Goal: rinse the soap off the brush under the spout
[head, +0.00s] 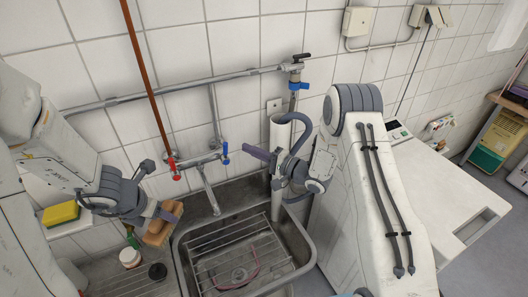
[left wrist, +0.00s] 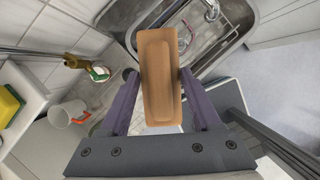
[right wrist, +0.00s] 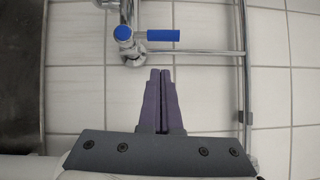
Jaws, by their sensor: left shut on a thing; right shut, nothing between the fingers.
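A wooden brush (head: 158,231) is in my left gripper (head: 166,217), at the left rim of the sink. In the left wrist view the brush (left wrist: 158,62) is between both fingers, its plain wooden back to the camera; its bristles and any soap are hidden. The chrome spout (head: 208,192) hangs over the back left of the sink (head: 306,262), right of the brush and apart from it. No water shows. My right gripper (head: 258,153) is shut and empty, right of the blue tap handle (head: 225,153). In the right wrist view the blue handle (right wrist: 162,36) lies just beyond the fingertips, apart from them.
A wire rack (head: 215,252) and a thin red loop (head: 246,277) lie in the sink. A red tap handle (head: 173,168) is left of the spout. A yellow-green sponge (head: 62,213) is on a ledge at left. A white mug (left wrist: 68,112) stands on the drainboard.

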